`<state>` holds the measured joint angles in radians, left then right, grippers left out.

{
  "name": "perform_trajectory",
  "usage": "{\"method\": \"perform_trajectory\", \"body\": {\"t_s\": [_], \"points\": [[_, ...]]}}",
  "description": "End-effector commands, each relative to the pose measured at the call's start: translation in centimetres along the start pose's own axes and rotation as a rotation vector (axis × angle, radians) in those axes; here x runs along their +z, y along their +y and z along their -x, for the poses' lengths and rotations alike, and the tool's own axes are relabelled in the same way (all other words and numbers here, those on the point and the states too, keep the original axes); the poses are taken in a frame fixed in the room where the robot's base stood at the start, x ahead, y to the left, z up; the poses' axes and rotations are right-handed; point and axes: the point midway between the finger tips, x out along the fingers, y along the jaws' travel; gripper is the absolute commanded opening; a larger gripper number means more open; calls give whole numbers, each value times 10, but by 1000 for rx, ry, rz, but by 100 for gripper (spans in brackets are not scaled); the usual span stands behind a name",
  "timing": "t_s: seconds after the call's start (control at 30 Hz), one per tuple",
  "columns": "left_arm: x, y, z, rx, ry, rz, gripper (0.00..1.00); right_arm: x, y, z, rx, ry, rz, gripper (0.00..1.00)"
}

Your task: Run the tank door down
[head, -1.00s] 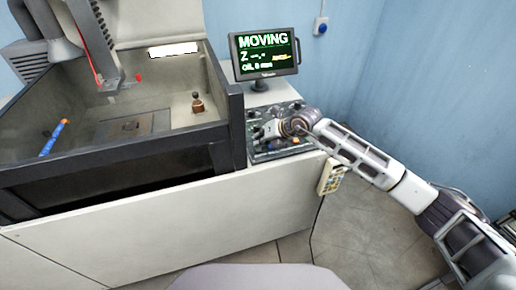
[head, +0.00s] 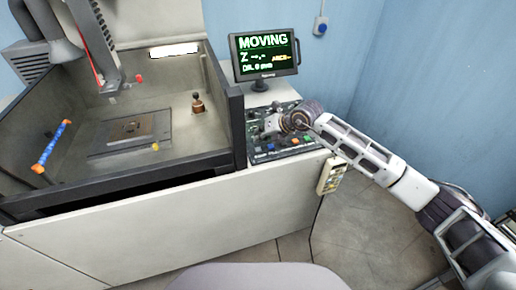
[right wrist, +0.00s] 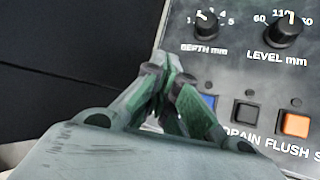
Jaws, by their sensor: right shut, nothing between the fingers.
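The tank door (head: 140,166) is the dark front wall of the tank. Its top edge stands low, so the tank floor and the work plate (head: 128,131) show above it. The control panel (head: 287,146) is right of the tank. My right gripper (head: 270,124) is shut and empty over the panel. In the right wrist view its fingertips (right wrist: 170,78) are beside a blue button (right wrist: 209,102), which they partly hide. A black button (right wrist: 245,113) and an orange button (right wrist: 295,124) are clear of them. My left gripper is not seen.
The monitor (head: 265,57) behind the panel reads MOVING. The machine head (head: 97,50) hangs over the tank. A blue hose with orange ends (head: 52,145) is at the tank's left. A hand pendant (head: 332,175) hangs at the panel's right front corner.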

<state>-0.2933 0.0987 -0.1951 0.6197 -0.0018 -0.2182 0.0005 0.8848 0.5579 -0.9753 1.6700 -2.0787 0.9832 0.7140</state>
Motion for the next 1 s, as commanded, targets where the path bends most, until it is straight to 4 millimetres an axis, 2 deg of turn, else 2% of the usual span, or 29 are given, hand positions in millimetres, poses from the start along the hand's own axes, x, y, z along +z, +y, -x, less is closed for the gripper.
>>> {"method": "perform_trajectory", "body": {"t_s": [0.5,1.0], "points": [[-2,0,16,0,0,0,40,16,17,22,1,0,0,0],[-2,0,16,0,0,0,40,17,18,24,1,0,0,0]]}}
